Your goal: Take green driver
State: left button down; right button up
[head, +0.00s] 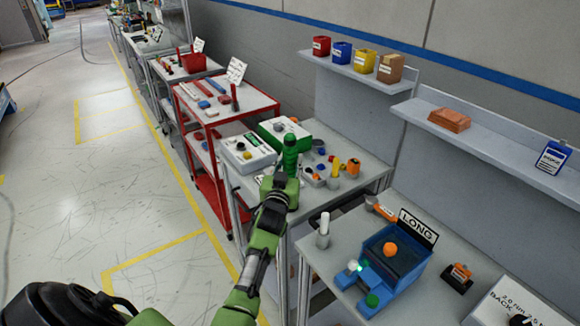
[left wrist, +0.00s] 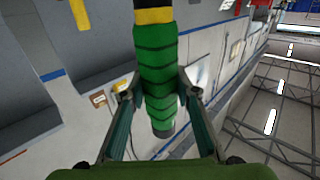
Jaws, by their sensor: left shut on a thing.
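The green driver (head: 290,150) is upright in my left gripper (head: 283,182), above the front edge of the far grey table. In the left wrist view, its ribbed green handle (left wrist: 157,75) with a yellow and black collar sits between the two fingers of my left gripper (left wrist: 158,100). The fingers press on the handle from both sides. In the head view the gripper's fingers are small and partly hidden by the wrist. My right gripper is not in view.
The far table (head: 345,187) holds a white control box (head: 247,153), a green box (head: 272,133) and several small coloured parts. The near table (head: 325,262) bears a blue fixture (head: 385,268) beside a LONG sign (head: 417,226). A red cart (head: 215,185) stands behind; floor at left is clear.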

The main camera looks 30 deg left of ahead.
aim_at(290, 135)
pick_arm(q)
notch_tip(290, 135, up, 10)
jog(key=shift+f+b, duration=0.2)
jog(key=shift+b, duration=0.35)
jog(key=shift+r+p, duration=0.45)
jog(key=shift+r, duration=0.35)
